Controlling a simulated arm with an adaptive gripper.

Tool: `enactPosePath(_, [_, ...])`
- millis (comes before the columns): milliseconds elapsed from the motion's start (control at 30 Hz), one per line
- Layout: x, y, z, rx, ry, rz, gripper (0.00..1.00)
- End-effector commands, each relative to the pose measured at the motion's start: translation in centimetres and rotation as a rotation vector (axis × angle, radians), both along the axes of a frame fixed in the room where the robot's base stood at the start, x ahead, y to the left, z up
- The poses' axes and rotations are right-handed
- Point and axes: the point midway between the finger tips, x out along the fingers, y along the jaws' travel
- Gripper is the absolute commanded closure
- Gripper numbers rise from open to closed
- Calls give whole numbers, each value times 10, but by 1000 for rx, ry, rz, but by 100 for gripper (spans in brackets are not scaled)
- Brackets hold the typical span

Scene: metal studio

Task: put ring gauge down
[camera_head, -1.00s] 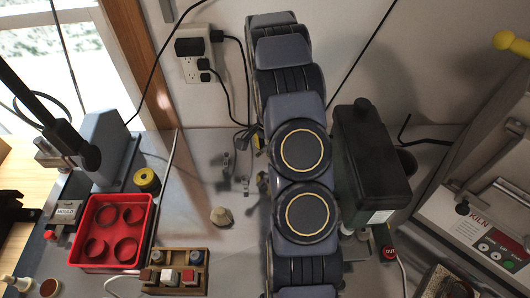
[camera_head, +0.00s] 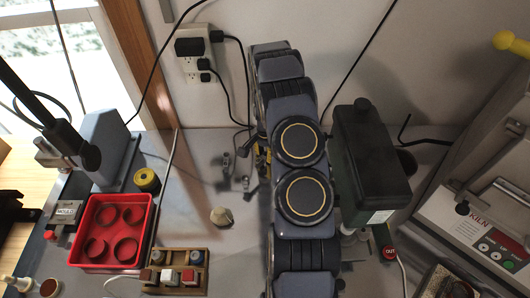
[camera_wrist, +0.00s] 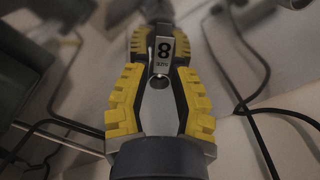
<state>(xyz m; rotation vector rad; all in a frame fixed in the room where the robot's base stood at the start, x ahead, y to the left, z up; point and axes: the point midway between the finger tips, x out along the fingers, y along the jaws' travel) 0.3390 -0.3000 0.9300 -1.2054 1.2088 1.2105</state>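My gripper (camera_wrist: 160,85) has yellow-padded fingers. In the head view my gripper (camera_head: 262,158) is mostly hidden behind my arm, with only a little yellow showing, and I cannot make out the gauge there. The gauge seems held above the pale bench (camera_head: 200,185); whether it touches anything is unclear.
Small dark upright pieces (camera_head: 227,165) stand just left of my gripper. A beige cone (camera_head: 222,216) is nearer the front. A red tray (camera_head: 120,262) with several rings and a wooden button box (camera_head: 203,285) are at left. A dark green machine (camera_head: 372,160) stands close on the right.

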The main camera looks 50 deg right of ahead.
Motion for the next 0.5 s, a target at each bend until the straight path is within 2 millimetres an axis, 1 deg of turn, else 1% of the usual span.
enactPosePath(33, [0,0,0,0,0,0,55])
enactPosePath(67, [0,0,0,0,0,0,52])
enactPosePath(367, [0,0,1,0,0,0,52])
enactPosePath(433, [0,0,5,-1,0,0,52])
enactPosePath(500, [1,0,13,-2,-1,0,52])
